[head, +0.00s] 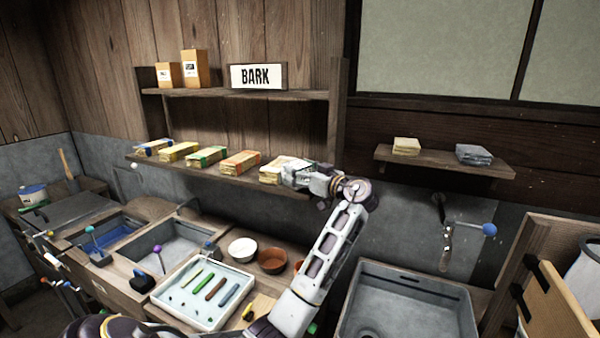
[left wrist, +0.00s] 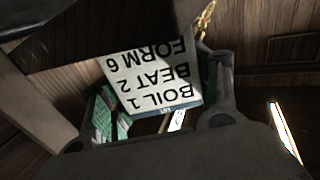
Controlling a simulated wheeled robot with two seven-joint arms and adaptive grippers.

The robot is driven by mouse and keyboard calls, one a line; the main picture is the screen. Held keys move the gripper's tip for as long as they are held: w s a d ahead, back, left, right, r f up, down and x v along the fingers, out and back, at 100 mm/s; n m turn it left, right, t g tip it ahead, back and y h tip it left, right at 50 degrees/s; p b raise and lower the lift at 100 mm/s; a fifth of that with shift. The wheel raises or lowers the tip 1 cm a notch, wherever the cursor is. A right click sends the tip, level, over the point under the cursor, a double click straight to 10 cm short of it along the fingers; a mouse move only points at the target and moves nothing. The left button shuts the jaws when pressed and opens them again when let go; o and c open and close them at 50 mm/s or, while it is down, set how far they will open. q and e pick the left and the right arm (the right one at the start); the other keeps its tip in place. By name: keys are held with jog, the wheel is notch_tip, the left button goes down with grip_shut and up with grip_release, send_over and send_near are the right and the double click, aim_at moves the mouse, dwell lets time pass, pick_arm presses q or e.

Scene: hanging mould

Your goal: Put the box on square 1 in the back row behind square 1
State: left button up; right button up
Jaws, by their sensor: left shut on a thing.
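My left gripper (head: 292,173) is at the right end of the lower wall shelf (head: 222,177), over a pale pack (head: 272,172) there. In the left wrist view its fingers (left wrist: 160,122) are on either side of a white card (left wrist: 155,72) reading BOIL 1, BEAT 2, FORM 6, upside down, with green-edged pieces beside it. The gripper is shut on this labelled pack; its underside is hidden. Two tan boxes, a smaller one (head: 168,75) and a taller one (head: 195,68), stand on the upper shelf. No numbered squares can be made out. My right gripper is not in view.
Several banded packs, one with a green band (head: 207,157), line the lower shelf. A BARK sign (head: 258,76) stands above. A right shelf (head: 445,162) holds two stacks. Below are a white tray (head: 203,292), bowls (head: 272,260) and a grey sink (head: 405,282).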

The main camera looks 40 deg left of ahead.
pick_arm(q)
jog(key=o, duration=1.1)
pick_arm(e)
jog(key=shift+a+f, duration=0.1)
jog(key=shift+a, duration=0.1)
pick_arm(q)
jog(key=shift+r, duration=0.1)
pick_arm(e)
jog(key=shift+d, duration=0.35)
pick_arm(q)
jog(key=shift+d, duration=0.4)
jog(key=d+b, duration=0.1)
jog(key=d, duration=0.2)
jog(key=d+b, duration=0.1)
jog(key=d, duration=0.3)
jog(key=s+d+b, duration=0.1)
jog(key=d, duration=0.3)
jog(key=shift+d, duration=0.1)
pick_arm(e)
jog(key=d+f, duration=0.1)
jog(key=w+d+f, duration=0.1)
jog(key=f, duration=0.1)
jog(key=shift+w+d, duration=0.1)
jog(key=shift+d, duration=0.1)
pick_arm(q)
jog(key=shift+o, duration=0.3)
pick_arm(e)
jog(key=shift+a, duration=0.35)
